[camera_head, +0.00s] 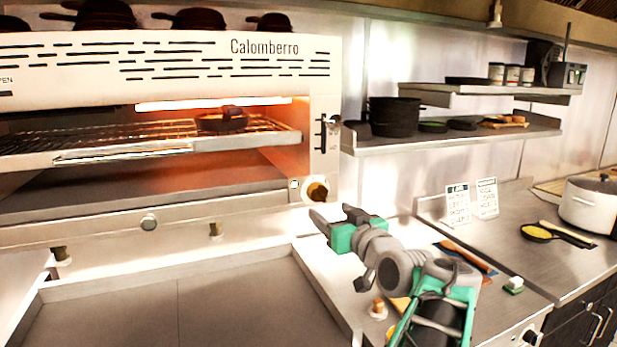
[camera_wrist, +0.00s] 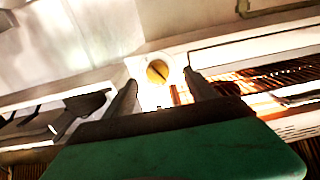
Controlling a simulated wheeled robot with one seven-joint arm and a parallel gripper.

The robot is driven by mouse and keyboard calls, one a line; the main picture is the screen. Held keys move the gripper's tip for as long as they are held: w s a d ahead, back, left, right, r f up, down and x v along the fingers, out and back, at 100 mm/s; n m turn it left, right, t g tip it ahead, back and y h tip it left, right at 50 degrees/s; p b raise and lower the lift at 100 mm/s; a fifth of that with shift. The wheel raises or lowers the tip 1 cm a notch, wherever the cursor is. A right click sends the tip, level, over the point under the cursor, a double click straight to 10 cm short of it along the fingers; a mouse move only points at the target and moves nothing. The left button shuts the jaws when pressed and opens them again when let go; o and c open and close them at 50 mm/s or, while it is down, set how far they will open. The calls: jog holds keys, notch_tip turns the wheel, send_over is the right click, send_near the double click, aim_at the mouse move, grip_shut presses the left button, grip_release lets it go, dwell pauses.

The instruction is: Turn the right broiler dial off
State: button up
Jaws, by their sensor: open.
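The right broiler dial (camera_head: 317,190) is a round brass-coloured knob low on the right front of the broiler (camera_head: 190,68). The broiler's heating bar (camera_head: 213,104) glows white-orange inside. In the wrist view the dial (camera_wrist: 157,71) shows as a yellow disc with a dark diagonal line, framed between the fingertips. My gripper (camera_head: 332,213) is open and empty, with dark fingers and green mounts. It is just below and right of the dial in the head view. I see no contact with the dial. The wrist view shows both fingers spread, one on each side.
A dark pan (camera_head: 222,120) sits on the broiler rack (camera_head: 120,136). A vertical handle slot (camera_head: 322,133) is above the dial. A wall shelf (camera_head: 450,143) with a black pot is to the right. A counter (camera_head: 470,240) with two small signs is below the shelf.

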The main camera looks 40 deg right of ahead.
aim_at(321, 198)
jog(key=p+x, duration=0.1)
jog(key=x, duration=0.4)
jog(key=d+r+p+x, duration=0.1)
jog(key=x, duration=0.1)
jog(key=shift+w+r+p, duration=0.1)
jog(key=shift+w+p, duration=0.05)
jog(key=shift+p, duration=0.15)
jog(key=shift+c, duration=0.3)
jog(key=c, duration=1.3)
jog(key=shift+b, duration=0.5)
